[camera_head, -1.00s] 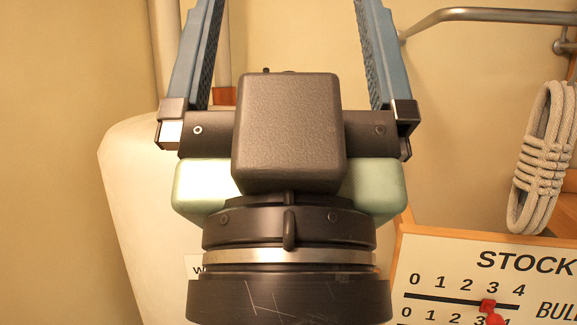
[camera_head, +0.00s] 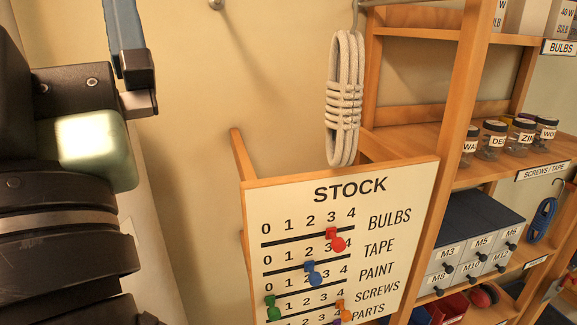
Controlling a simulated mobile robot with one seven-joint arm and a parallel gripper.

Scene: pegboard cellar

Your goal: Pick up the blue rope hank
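The blue rope hank (camera_head: 541,220) hangs from a small hook at the right edge of the camera view, beside the wooden shelf. My gripper is at the left edge and only partly in view. One blue finger (camera_head: 124,28) shows there, and the other finger is outside the picture. My gripper is far from the blue hank, with the stock board and shelf between them in the picture. What lies between the fingers is hidden.
A pale rope hank (camera_head: 344,105) hangs above the stock board (camera_head: 405,205). The wooden shelf (camera_head: 455,110) holds jars (camera_head: 492,140), bulb boxes and a grey drawer cabinet (camera_head: 470,240). Red items (camera_head: 450,308) sit low on the shelf. Bare wall is at centre left.

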